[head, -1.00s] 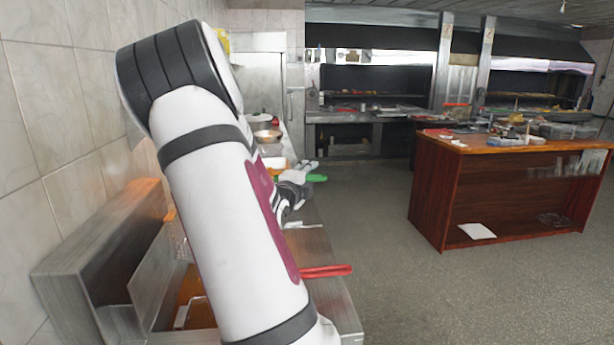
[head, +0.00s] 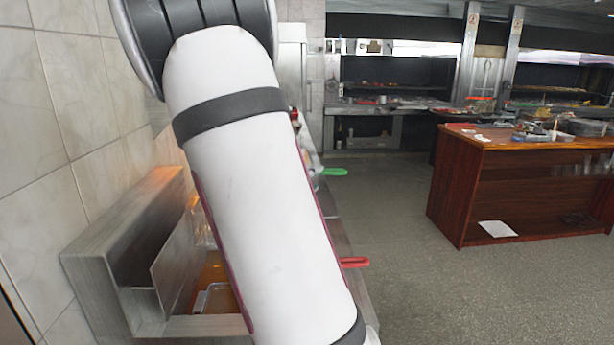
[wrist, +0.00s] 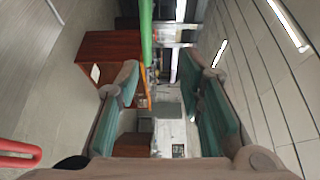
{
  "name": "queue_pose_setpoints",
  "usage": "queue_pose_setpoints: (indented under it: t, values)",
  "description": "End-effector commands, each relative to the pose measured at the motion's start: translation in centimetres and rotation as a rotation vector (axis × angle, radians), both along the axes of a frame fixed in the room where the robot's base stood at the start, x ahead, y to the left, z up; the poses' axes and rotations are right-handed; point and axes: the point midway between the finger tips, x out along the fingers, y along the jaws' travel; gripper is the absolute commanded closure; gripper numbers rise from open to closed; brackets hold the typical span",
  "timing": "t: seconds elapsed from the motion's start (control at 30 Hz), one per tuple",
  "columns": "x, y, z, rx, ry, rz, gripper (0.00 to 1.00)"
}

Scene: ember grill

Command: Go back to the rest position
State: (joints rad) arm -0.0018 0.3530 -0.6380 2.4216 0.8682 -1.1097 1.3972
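My gripper (wrist: 165,82) shows in the wrist view with its two teal-padded fingers spread wide apart. Nothing is held between them. In the head view my white arm fills the middle and hides the gripper. A green handle (head: 335,172) sticks out past the arm's right side over the counter edge. A green bar, possibly the same handle, shows in the wrist view (wrist: 146,32). A red handle (head: 354,262) juts from the counter lower down, and a red loop shows at the wrist view's lower left (wrist: 18,152).
A steel counter with a raised metal box (head: 95,275) runs along the tiled wall (head: 45,170) on the left. A wooden table (head: 450,185) with clutter stands on the right. Grills line the back. The grey floor (head: 390,240) between is clear.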

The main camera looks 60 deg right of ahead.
Motion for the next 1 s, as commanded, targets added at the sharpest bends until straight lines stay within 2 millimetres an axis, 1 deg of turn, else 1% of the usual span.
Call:
queue_pose_setpoints:
  t: [0.1,0.27,0.37,0.47,0.53,0.57,0.6,0.67,0.7,0.77,0.8,0.87,0.9,0.97,1.0]
  values:
    - [0.0,0.4,0.0,0.001,0.001,0.001,0.65]
    - [-0.1,0.4,0.0,0.001,0.001,0.001,0.65]
    - [0.4,0.7,-0.2,0.021,0.011,0.022,0.65]
    - [2.2,2.1,-0.9,0.096,0.055,0.106,0.65]
    - [4.2,4.1,-1.6,0.169,0.116,0.216,0.65]
    - [5.1,5.3,-1.9,0.202,0.149,0.275,0.65]
    - [6.4,7.2,-2.1,0.239,0.201,0.364,0.65]
    - [8.1,10.4,-2.2,0.280,0.285,0.507,0.65]
    - [8.9,12.7,-2.2,0.299,0.346,0.606,0.65]
    - [9.7,16.3,-2.0,0.306,0.441,0.755,0.65]
    - [10.0,18.8,-1.7,0.300,0.507,0.856,0.65]
    - [9.8,22.5,-1.3,0.276,0.609,1.002,0.65]
    - [9.4,24.9,-1.0,0.249,0.682,1.100,0.65]
    - [8.3,28.4,-0.6,0.194,0.794,1.239,0.65]
    - [7.3,30.5,-0.3,0.148,0.873,1.328,0.65]
